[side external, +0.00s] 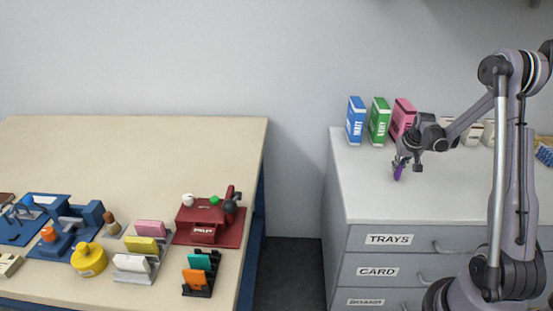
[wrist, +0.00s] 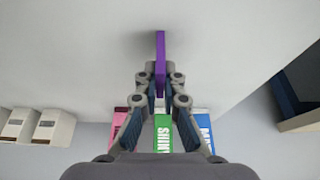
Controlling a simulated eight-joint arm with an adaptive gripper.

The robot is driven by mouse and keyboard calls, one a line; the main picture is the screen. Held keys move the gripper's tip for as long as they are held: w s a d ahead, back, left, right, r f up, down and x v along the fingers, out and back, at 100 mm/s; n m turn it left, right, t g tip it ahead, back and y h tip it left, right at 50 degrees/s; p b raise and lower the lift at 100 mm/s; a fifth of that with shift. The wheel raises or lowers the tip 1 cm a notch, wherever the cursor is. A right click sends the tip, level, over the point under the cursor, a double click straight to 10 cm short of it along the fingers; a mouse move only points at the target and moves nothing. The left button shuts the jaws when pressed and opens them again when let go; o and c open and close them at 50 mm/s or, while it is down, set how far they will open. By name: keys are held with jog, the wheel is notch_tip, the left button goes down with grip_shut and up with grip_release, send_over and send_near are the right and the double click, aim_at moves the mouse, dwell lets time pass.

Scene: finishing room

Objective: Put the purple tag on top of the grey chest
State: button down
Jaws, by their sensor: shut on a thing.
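The purple tag (side external: 398,172) is between the fingertips of my gripper (side external: 407,160), low over the top of the grey chest (side external: 440,195). In the wrist view the tag (wrist: 160,62) is a narrow purple strip standing out beyond the fingertips (wrist: 160,85), with the pale chest top (wrist: 80,50) behind it. My gripper is shut on the tag. I cannot tell whether the tag's lower end touches the chest top.
Blue (side external: 356,121), green (side external: 379,121) and pink (side external: 402,118) boxes stand at the back of the chest top, close behind my gripper. Pale boxes (side external: 471,132) stand further right. The chest top's front left is clear. A workbench (side external: 130,150) with several small items stands left, across a gap.

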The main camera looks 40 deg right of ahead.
jog(key=shift+f, duration=0.15)
jog(key=c, duration=1.5)
grip_release()
jog(key=v, duration=1.2)
jog(key=w+a+r+n, duration=0.1)
jog(key=a+r, duration=0.1)
jog(key=a, duration=0.3)
jog(key=w+a+r+n, duration=0.1)
jog(key=w+a+r, duration=0.1)
jog(key=a, duration=0.3)
jog(key=s+a+n+t+y, duration=0.1)
jog(key=s+a+n+t, duration=0.1)
jog(key=a, duration=1.1)
jog(key=s+a+n+t+y, duration=0.2)
jog(key=s+a+n, duration=0.2)
jog(key=a, duration=1)
jog(key=shift+a+r+n, duration=0.25)
jog(key=shift+n, duration=0.25)
